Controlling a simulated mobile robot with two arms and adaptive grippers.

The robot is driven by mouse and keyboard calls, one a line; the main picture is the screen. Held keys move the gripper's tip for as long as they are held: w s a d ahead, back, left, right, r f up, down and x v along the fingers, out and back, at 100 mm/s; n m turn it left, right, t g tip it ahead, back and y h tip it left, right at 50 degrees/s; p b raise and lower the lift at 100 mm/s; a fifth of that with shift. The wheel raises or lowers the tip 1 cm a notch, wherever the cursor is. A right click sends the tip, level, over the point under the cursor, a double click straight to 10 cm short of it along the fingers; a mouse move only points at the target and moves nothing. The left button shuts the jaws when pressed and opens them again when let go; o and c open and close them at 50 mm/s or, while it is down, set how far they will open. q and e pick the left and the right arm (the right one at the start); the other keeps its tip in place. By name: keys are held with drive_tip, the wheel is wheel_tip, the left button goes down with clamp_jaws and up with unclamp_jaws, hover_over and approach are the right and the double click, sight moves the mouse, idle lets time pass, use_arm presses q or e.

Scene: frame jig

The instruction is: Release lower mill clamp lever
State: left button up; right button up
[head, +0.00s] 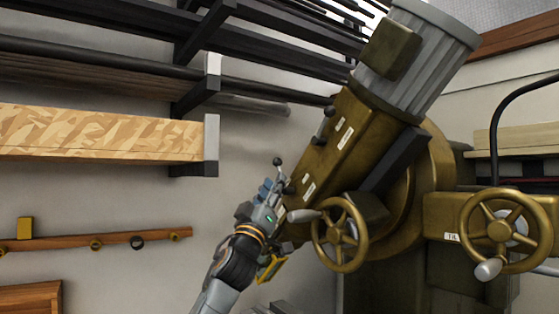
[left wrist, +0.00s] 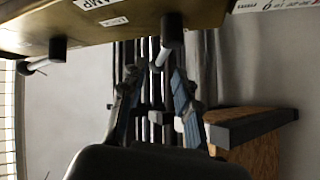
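The mill's brass-coloured head (head: 335,140) is tilted and carries two clamp levers with dark knobs. The lower lever (head: 278,162) is beside my left gripper (head: 270,190), which partly hides it. The upper lever (head: 325,122) is farther up the same face. In the left wrist view, a grey lever rod (left wrist: 160,58) on a dark hub (left wrist: 172,30) reaches between the tips of my left gripper (left wrist: 157,80). The fingers are apart, with gaps beside the rod. Contact cannot be told. My right gripper is not in view.
Two brass handwheels (head: 340,234) (head: 508,230) stand right of my left gripper. A wall shelf (head: 100,133) and dark rack bars (head: 100,40) are at left and above. A wooden rail (head: 120,240) is on the wall. Another lever (left wrist: 45,58) shows at left in the wrist view.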

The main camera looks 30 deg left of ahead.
sight(280, 167)
use_arm(q)
drive_tip(key=p+x, duration=0.2)
drive_tip(key=x, duration=0.3)
drive_tip(key=shift+w+r, duration=0.3)
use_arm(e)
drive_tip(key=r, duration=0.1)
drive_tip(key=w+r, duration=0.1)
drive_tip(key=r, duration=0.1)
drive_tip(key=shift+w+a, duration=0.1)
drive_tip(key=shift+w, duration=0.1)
use_arm(q)
drive_tip(key=shift+c, duration=0.2)
clamp_jaws()
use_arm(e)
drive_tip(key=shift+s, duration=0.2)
